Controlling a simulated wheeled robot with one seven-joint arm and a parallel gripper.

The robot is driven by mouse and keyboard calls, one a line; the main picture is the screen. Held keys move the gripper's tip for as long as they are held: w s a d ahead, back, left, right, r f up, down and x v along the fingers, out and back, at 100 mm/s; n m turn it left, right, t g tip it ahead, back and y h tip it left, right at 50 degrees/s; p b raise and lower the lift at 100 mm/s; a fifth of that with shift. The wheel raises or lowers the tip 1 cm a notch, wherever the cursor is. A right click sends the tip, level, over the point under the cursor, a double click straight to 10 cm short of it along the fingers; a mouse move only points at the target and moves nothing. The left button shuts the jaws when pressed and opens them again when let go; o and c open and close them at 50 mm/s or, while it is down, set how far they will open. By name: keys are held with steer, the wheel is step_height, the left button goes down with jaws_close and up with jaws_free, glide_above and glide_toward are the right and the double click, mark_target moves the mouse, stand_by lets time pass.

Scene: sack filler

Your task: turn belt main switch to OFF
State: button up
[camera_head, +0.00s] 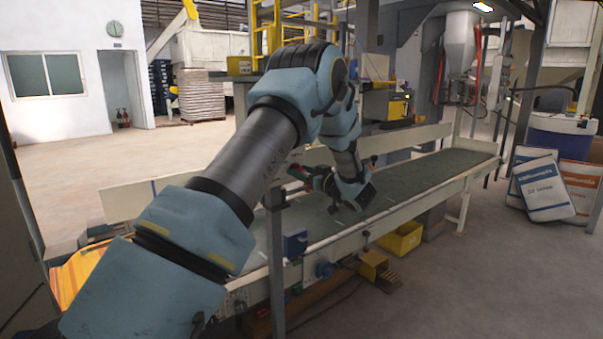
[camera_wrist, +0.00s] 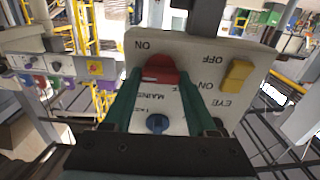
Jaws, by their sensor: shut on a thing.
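In the wrist view a pale control box (camera_wrist: 205,62) shows upside down. Its red switch (camera_wrist: 160,68), beside the word MAINS, sits between the green fingers of my gripper (camera_wrist: 160,77), which is shut on it. ON is readable by the red switch's upper left. The fingers hide part of the lettering on its other side, and I cannot tell which mark the switch points to. In the head view my gripper (camera_head: 300,173) is above the near side of the belt conveyor (camera_head: 420,178), and the switch is too small to make out there.
A yellow switch (camera_wrist: 237,75) labelled EYE, with OFF and ON, is right of the red one. A blue knob (camera_wrist: 157,123) lies between the fingers, nearer the palm. A grey post (camera_head: 276,265) stands before the conveyor. Sacks (camera_head: 542,188) lean at the right.

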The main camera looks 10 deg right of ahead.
steer(key=shift+f+n+b, duration=0.1)
steer(key=shift+n+b, duration=0.2)
steer(key=shift+b, duration=0.05)
steer(key=n+b, duration=0.5)
steer(key=b, duration=0.2)
steer(key=n+b, duration=0.6)
steer(key=b, duration=0.2)
steer(key=n+b, duration=0.6)
steer(key=b, duration=0.1)
steer(key=shift+s+a+f, duration=0.1)
steer(key=shift+a+f, duration=0.05)
steer(key=shift+f, duration=0.1)
steer(key=shift+r+n+b, duration=0.1)
steer(key=shift+n+b, duration=0.2)
steer(key=o, duration=1.4)
steer(key=shift+c, duration=0.2)
steer(key=shift+s, duration=0.1)
steer(key=v, duration=1)
steer(key=shift+s+p, duration=0.25)
steer(key=shift+p, duration=0.1)
